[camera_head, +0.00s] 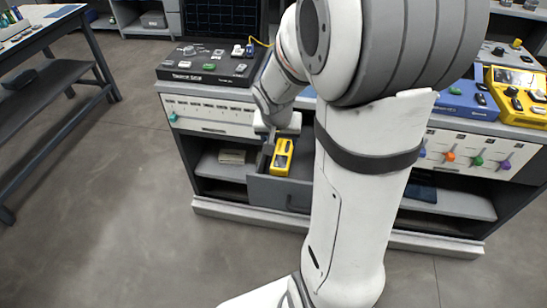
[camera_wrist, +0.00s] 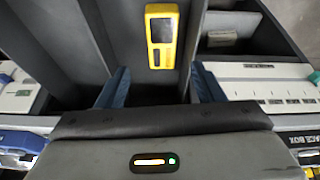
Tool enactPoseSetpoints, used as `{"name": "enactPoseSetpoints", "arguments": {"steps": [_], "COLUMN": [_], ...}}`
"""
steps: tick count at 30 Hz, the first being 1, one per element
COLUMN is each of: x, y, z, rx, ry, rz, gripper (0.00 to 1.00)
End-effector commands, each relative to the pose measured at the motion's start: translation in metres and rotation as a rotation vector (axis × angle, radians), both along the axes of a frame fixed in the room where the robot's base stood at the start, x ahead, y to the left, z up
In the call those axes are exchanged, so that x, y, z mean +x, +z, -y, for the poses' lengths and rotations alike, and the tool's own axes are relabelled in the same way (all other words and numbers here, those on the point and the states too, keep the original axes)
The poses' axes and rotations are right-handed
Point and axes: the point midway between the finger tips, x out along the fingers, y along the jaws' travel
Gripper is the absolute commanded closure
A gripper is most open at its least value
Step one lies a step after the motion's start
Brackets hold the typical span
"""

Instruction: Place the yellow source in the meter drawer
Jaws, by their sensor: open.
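The yellow source (camera_head: 282,156) is a small yellow handheld box with a dark screen. It lies inside the pulled-out grey drawer (camera_head: 279,193) under the bench. In the wrist view the yellow source (camera_wrist: 161,54) is just beyond my gripper (camera_wrist: 158,76), whose two blue-grey fingers are spread wide with nothing between them. In the head view my gripper (camera_head: 268,133) is above the back of the drawer, close behind the source, partly hidden by my arm. My arm also hides the drawer's right side.
A beige box (camera_head: 232,156) sits on the open shelf left of the drawer. A black console (camera_head: 207,67) stands on the bench above. Blue (camera_head: 462,99) and yellow instruments (camera_head: 515,95) are at the right. The floor at left is clear up to a side table (camera_head: 50,80).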

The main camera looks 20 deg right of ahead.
Motion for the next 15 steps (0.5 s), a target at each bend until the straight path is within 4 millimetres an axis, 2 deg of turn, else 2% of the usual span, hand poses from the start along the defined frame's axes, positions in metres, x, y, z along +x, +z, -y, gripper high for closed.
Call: {"name": "enactPoseSetpoints", "arguments": {"steps": [1,6,12,15], "x": [-0.015,-0.077,-0.138,-0.154], "y": [0.014,0.048,0.067,0.071], "z": [-0.009,-0.043,-0.076,-0.087], "rx": [-0.004,0.01,0.06,0.079], "ry": [0.04,0.22,0.424,0.486], "rz": [-0.012,-0.095,-0.165,-0.179], "gripper": [0.39,0.39,0.39,0.39]}}
